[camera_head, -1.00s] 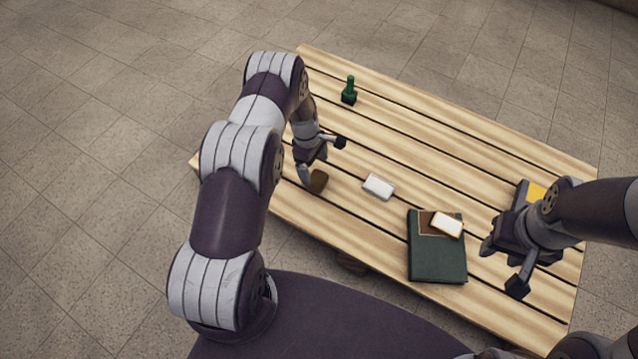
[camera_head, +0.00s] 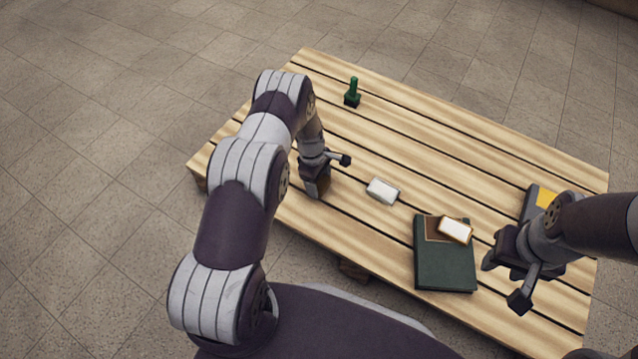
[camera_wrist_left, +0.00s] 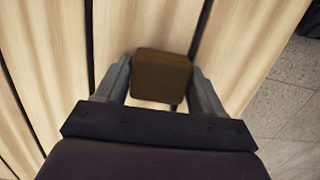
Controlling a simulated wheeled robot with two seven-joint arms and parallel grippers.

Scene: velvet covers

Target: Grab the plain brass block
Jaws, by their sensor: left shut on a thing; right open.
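The plain brass block (camera_wrist_left: 162,76) is a brown, dull-gold box with rounded edges. In the left wrist view it sits between the two fingers of my left gripper (camera_wrist_left: 160,88), which is shut on it. In the head view my left gripper (camera_head: 325,176) is low over the table's near left part, and the block is mostly hidden by the fingers. I cannot tell whether the block still touches the slats. My right gripper (camera_head: 506,281) is open and empty near the table's right end.
On the slatted wooden table (camera_head: 440,150) are a white block (camera_head: 383,191), a dark green book (camera_head: 443,268) with a brown piece and a white-faced, gold-edged block (camera_head: 456,229) on it, a green stamp-like piece (camera_head: 352,93), and a grey-and-yellow item (camera_head: 545,197).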

